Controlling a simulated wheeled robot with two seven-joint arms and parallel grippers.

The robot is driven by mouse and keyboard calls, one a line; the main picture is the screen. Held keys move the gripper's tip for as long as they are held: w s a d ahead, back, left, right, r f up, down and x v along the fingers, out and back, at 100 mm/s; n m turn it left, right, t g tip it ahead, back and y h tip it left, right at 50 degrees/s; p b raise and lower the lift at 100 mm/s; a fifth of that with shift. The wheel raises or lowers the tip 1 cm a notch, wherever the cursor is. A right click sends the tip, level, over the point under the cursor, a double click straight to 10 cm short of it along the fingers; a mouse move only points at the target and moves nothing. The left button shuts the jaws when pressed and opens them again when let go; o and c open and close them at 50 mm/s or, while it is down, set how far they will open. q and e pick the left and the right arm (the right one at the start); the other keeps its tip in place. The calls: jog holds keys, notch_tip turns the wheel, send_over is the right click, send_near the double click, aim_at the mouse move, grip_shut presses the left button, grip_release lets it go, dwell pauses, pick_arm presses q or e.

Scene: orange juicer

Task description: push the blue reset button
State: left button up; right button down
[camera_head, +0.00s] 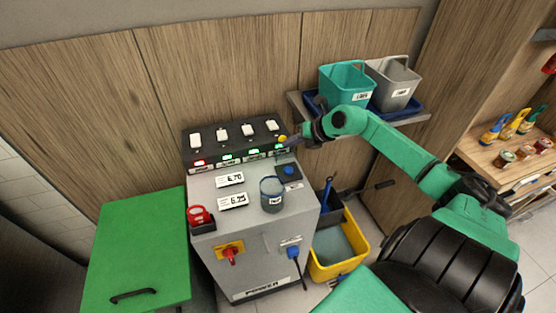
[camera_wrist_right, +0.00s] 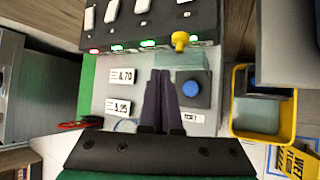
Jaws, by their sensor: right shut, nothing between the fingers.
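The blue reset button (camera_head: 289,170) sits on a dark square plate at the right of the grey machine's sloped panel. In the right wrist view the blue button (camera_wrist_right: 191,89) is just right of my finger tips, above a label reading RESET. My right gripper (camera_head: 291,143) reaches in from the right, over the panel's upper right, near the button. In the right wrist view the dark fingers of my right gripper (camera_wrist_right: 160,73) are together with nothing between them. They appear apart from the button. My left gripper is not in view.
A yellow knob (camera_wrist_right: 180,39) stands close above the button. A clear cup-like container (camera_head: 271,194) sits left of the button. A red item (camera_head: 199,215) is at the panel's left. The shelf with teal (camera_head: 345,86) and grey buckets (camera_head: 393,83) is behind my arm.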

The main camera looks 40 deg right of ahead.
jog(key=b, duration=0.7)
send_over(291, 171)
notch_tip(291, 171, down, 7)
jog(key=shift+f, duration=0.1)
jog(key=shift+f+b, duration=0.4)
jog(key=shift+f, duration=0.5)
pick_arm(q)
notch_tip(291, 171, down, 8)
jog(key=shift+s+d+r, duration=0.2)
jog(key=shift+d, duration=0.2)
pick_arm(e)
jog(key=shift+f, duration=0.1)
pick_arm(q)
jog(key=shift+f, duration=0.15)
pick_arm(e)
jog(key=shift+f, duration=0.3)
